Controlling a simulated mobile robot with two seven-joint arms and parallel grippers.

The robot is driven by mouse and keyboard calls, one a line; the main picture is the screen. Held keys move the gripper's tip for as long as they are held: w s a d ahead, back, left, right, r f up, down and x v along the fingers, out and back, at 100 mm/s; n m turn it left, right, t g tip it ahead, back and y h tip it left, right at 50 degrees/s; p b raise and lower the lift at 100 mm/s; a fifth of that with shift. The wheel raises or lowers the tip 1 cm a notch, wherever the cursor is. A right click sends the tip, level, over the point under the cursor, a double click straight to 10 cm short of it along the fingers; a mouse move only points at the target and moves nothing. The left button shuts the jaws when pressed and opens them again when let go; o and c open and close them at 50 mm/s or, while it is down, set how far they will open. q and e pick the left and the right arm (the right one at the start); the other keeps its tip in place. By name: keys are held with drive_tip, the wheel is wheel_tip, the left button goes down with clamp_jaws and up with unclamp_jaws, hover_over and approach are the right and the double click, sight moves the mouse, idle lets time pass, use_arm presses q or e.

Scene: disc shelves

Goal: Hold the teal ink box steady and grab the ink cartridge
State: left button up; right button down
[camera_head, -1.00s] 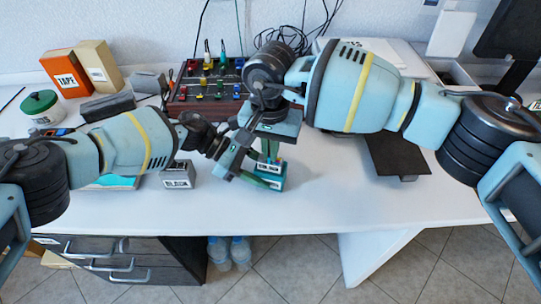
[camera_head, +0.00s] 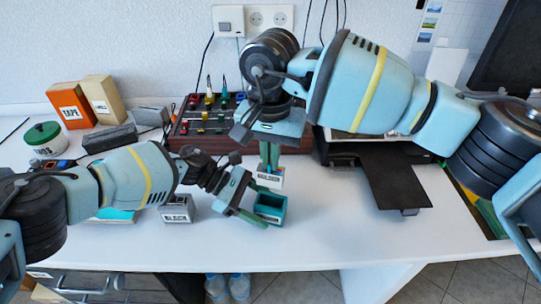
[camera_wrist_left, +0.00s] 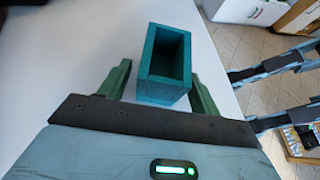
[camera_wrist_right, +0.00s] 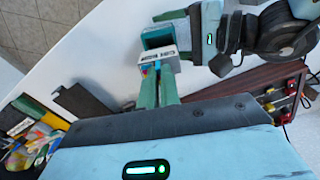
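The teal ink box (camera_head: 271,206) stands on the white desk. In the left wrist view its open top (camera_wrist_left: 174,53) faces up and its inside looks empty. My left gripper (camera_wrist_left: 160,70) is open, with its green fingers on either side of the box. A gap shows at the left finger; contact at the right finger is unclear. My right gripper (camera_head: 269,166) points down and is shut on the ink cartridge (camera_head: 270,179), a small pale block with a dark label. The cartridge is out of the box, above and behind it. It also shows in the right wrist view (camera_wrist_right: 157,57).
A grey ink box (camera_head: 177,209) stands left of the teal box, under my left arm. The printer's black tray (camera_head: 392,185) is to the right. A control panel (camera_head: 205,122), tape boxes (camera_head: 70,105) and a green-lidded jar (camera_head: 44,138) are behind. The front-right desk is clear.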

use_arm(q)
drive_tip(key=shift+o, duration=0.2)
drive_tip(key=shift+a, duration=0.1)
drive_tip(key=v, duration=1.2)
